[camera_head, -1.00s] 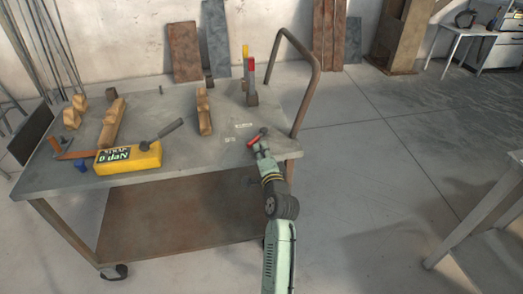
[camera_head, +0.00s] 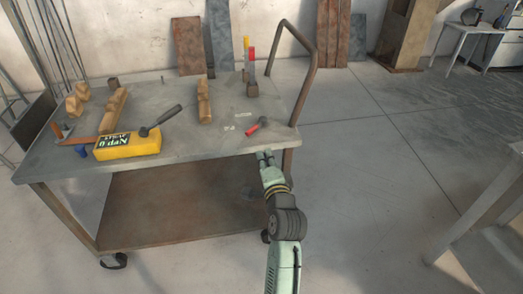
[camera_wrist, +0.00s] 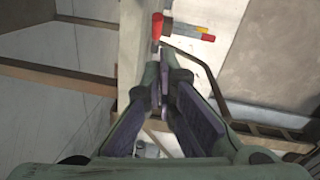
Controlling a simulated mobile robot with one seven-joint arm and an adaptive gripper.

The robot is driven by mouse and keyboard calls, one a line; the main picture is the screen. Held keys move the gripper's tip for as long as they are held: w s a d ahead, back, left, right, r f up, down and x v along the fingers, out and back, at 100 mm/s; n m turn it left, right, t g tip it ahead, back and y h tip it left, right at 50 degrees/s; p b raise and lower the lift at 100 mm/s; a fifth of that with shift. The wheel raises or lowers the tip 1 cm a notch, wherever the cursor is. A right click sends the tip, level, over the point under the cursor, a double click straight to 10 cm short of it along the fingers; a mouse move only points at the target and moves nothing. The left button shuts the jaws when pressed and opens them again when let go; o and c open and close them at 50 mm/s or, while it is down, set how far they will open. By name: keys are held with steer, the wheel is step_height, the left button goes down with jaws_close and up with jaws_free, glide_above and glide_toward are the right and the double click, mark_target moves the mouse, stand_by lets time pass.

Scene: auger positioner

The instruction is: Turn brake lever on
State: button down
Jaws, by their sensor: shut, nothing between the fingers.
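A short lever with a red grip (camera_head: 252,130) and a dark end lies low over the right front part of the cart top, beside small pale labels (camera_head: 229,127). I take it to be the brake lever, though the label text is too small to read. My gripper (camera_head: 265,153) is at the cart's front edge, just nearer than the lever and apart from it. In the wrist view the purple-padded fingers (camera_wrist: 161,85) come together with nothing between them. A red grip (camera_wrist: 156,27) shows beyond the fingertips.
A yellow box (camera_head: 128,145) with a dark-handled lever sits at the front left of the cart. Wooden pieces (camera_head: 204,103) lie further back. A red and a yellow upright handle (camera_head: 250,62) stand at the back right. A rusty rail (camera_head: 314,70) bounds the right side.

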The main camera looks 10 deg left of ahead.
mark_target(262, 140)
steer(key=shift+h, duration=0.3)
steer(key=w, duration=0.6)
steer(key=w+p, duration=0.1)
steer(key=w, duration=0.3)
steer(key=shift+w+a+f, duration=0.1)
steer(key=shift+f, duration=0.25)
steer(key=a, duration=0.2)
steer(key=w+a, duration=0.1)
steer(key=shift+f+p, duration=0.4)
steer(key=shift+w+a+f+m, duration=0.1)
steer(key=shift+w+a+m, duration=0.05)
steer(key=shift+a+m, duration=0.15)
steer(key=shift+a+p, duration=0.1)
steer(key=shift+p, duration=0.3)
